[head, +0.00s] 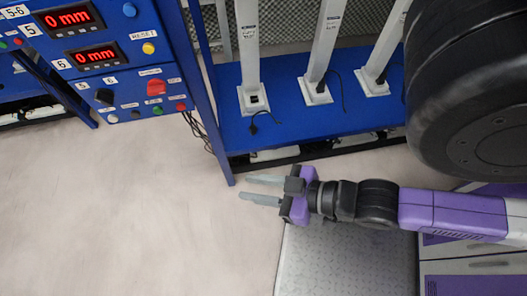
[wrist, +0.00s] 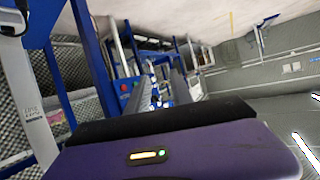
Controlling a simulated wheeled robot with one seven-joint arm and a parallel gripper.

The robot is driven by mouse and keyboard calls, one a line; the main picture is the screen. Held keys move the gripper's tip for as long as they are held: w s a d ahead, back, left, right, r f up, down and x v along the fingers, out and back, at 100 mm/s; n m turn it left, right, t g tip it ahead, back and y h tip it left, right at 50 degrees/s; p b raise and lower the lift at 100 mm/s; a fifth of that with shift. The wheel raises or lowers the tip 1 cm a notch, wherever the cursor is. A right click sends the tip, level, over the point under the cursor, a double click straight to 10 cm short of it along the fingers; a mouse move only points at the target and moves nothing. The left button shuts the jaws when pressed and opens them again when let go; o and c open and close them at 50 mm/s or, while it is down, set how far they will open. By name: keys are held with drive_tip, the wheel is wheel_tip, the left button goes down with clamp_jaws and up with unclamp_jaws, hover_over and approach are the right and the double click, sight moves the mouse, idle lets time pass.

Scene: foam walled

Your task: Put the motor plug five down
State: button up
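My gripper (head: 243,188) is open, its two grey fingers pointing left with a gap between them. I see nothing held in it. It is above the floor, just in front of the blue frame's near corner post. A small black plug on a short cable (head: 253,128) lies on the blue platform at the foot of the leftmost white column. Dark cables also show by the other two columns. I cannot read which one is number five. In the wrist view, the grey fingers (wrist: 157,92) reach forward past my purple wrist housing, and no plug is recognisable.
The blue platform (head: 295,118) carries several white columns. A blue control panel (head: 110,60) with red "0 mm" displays, labels 5 and 6 and buttons stands at the upper left. A blue post (head: 215,130) rises beside my gripper. The pale floor (head: 110,220) at left is clear.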

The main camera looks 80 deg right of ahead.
wheel_tip(320, 180, up, 6)
drive_tip(key=s+a+n+t+y, duration=0.1)
drive_tip(key=s, duration=0.1)
drive_tip(key=shift+a+n, duration=0.15)
drive_tip(key=shift+n, duration=0.15)
wheel_tip(320, 180, up, 6)
drive_tip(key=p, duration=0.5)
drive_tip(key=shift+f+p, duration=0.25)
drive_tip(key=shift+p, duration=0.1)
